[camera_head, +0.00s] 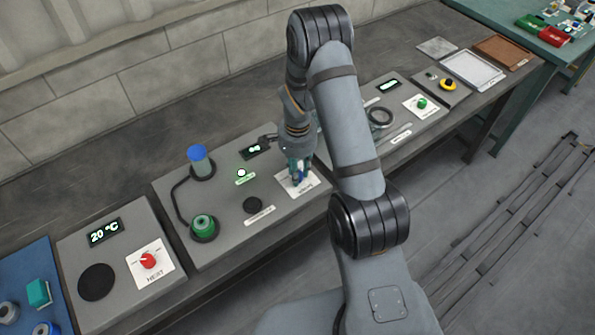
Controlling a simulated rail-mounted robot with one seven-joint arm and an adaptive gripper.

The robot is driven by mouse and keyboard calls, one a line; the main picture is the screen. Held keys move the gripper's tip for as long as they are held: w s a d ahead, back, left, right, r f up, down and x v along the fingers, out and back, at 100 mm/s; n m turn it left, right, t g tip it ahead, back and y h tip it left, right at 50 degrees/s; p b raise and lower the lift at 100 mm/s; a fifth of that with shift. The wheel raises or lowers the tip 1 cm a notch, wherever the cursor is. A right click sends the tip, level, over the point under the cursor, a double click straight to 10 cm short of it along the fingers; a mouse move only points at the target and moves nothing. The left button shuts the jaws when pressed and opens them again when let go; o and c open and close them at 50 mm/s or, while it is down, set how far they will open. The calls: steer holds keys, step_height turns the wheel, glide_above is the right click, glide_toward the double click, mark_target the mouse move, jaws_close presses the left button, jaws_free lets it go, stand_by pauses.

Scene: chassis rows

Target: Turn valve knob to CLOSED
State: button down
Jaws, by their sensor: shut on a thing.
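My gripper (297,171) points down over a white label plate (309,183) on the middle grey panel. It is shut on a small blue knob (299,177) at that plate. The fingers cover most of the knob, so I cannot tell which way it points. The lettering on the plate is too small to read, so I cannot confirm that it is the valve plate.
On the same panel stand a blue-topped cylinder (198,158), a green cylinder (204,226) and a black disc (253,205). A red HEAT knob (148,260) is at the lower left. A green knob (422,103) and a yellow knob (448,85) lie to the right.

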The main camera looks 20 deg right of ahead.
steer(key=shift+w+n, duration=0.1)
steer(key=shift+n, duration=0.2)
steer(key=n+b, duration=0.2)
steer(key=shift+f+n, duration=0.15)
steer(key=shift+n, duration=0.15)
steer(key=n+b, duration=0.2)
steer(key=n, duration=0.3)
steer(key=shift+b, duration=0.3)
steer(key=n+b, duration=0.1)
steer(key=n, duration=0.4)
steer(key=n+b, duration=0.1)
steer(key=n, duration=0.3)
steer(key=shift+n, duration=0.3)
steer(key=c, duration=1.4)
jaws_free()
steer(key=shift+c, duration=0.2)
steer(key=shift+o, duration=0.2)
